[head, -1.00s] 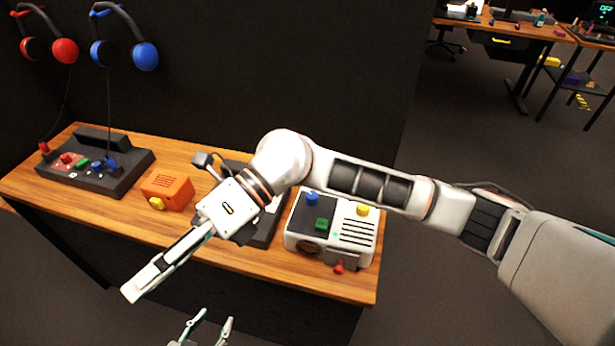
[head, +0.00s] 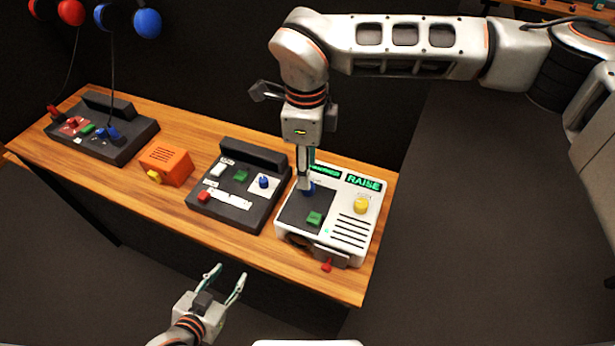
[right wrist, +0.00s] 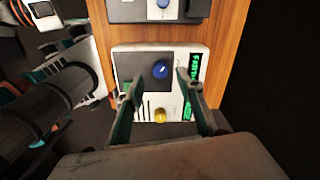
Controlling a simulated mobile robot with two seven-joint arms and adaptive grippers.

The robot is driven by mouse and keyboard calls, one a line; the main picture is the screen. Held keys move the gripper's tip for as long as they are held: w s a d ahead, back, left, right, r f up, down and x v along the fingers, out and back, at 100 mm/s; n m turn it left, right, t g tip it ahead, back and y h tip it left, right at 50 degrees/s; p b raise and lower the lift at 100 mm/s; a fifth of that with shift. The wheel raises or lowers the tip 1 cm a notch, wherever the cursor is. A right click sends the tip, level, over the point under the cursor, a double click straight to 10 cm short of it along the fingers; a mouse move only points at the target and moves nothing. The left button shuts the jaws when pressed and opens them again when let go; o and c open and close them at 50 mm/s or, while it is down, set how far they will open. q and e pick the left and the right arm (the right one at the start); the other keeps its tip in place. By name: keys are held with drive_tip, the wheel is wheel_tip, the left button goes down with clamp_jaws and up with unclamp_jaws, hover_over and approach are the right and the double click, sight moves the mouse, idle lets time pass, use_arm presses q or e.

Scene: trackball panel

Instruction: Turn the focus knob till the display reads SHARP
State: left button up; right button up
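The white panel box (head: 350,237) stands at the right end of the bench, with a blue knob (head: 309,188), a yellow knob (head: 361,205) and a green button (head: 315,218). Its green display (head: 364,183) reads RAISE. I cannot read which knob is labelled focus. My right gripper (head: 305,185) points down at the blue knob. In the right wrist view its fingers (right wrist: 159,78) are apart, with the blue knob (right wrist: 161,69) showing between the tips; contact cannot be told. My left gripper (head: 229,273) is open and empty before the bench front.
A dark control panel (head: 235,213) with several buttons and a blue knob stands left of the white box. An orange box (head: 166,165) and another dark panel (head: 125,150) are farther left. A red lever (head: 327,265) sticks out at the white box's front.

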drive_tip(key=shift+f, duration=2.45)
clamp_jaws()
